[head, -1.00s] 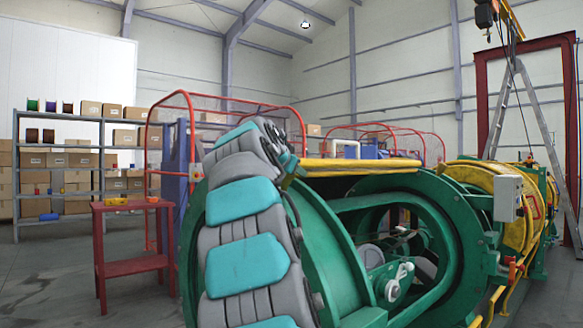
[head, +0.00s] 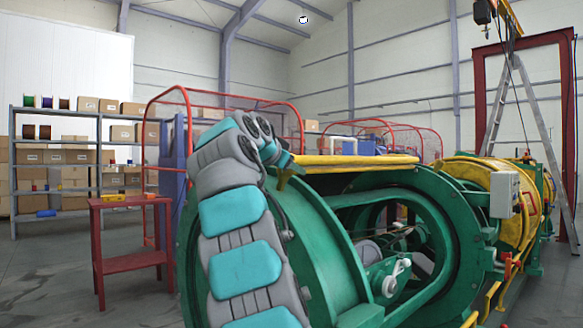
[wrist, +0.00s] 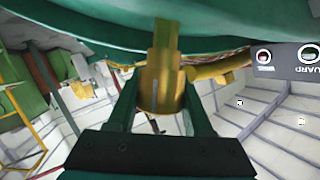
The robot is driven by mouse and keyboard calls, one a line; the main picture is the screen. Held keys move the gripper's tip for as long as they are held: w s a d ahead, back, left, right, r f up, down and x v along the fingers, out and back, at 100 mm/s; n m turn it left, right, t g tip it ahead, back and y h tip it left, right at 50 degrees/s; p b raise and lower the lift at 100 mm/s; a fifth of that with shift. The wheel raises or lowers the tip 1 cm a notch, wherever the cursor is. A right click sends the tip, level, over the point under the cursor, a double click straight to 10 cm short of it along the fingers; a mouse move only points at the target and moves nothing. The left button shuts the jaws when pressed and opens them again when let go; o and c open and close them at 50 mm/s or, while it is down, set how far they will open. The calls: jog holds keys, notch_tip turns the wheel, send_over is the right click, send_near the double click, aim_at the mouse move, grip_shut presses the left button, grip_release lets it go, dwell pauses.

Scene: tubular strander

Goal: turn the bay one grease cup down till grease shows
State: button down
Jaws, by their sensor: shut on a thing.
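The grease cup (wrist: 161,90) is a brass-coloured cylinder with a narrower stem above it in the wrist view. It stands against the underside of a green curved surface in that picture. My gripper (wrist: 160,104) is shut on the cup, with one dark finger on each side. I see no grease at the cup. In the head view my teal and grey arm rises in front of the green strander (head: 330,240) and bends over at its top. My jaws and the cup are too small and covered there to make out.
A yellow bar (head: 355,160) runs along the strander's top, beside my wrist. A red table (head: 130,262) and grey shelving (head: 55,112) stand at left. In the wrist view, a grey panel (wrist: 290,60) marked "GUARD" is at right. Floor shows free at lower left.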

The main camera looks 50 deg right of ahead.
jog(key=shift+c, duration=1.5)
grip_release()
jog(key=shift+a, duration=0.1)
jog(key=b+v, duration=0.1)
jog(key=v, duration=0.6)
jog(key=shift+s+a+r, duration=0.1)
jog(key=shift+a+r, duration=0.05)
jog(key=shift+a, duration=0.15)
